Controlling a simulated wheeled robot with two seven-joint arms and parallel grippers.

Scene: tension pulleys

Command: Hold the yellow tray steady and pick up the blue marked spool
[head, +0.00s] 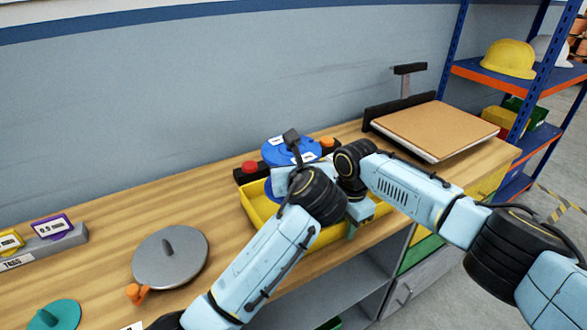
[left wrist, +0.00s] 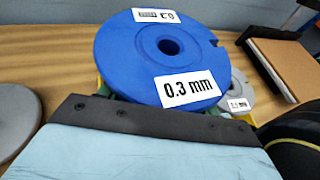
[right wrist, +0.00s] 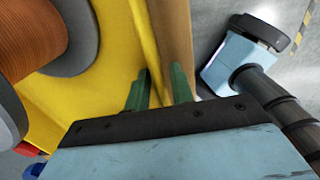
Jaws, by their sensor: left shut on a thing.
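The blue marked spool (head: 290,152) is above the yellow tray (head: 249,205) in the head view; its blue flange, labelled 0.3 mm (left wrist: 165,55), fills the top of the left wrist view. My left gripper (head: 283,175) is shut on the spool below this flange; its fingertips are mostly hidden by it. My right gripper (head: 352,230) points down at the tray's near right rim. In the right wrist view its two green fingers (right wrist: 162,80) stand at the yellow wall with a narrow gap between them; whether they clamp the wall is unclear.
A copper-wound spool (right wrist: 35,40) with grey flanges is in the tray. Behind the tray is a dark block with a red button (head: 250,166). A grey lidlike disc (head: 170,257) lies on the wooden bench left of the tray. A brown board (head: 435,130) lies at right.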

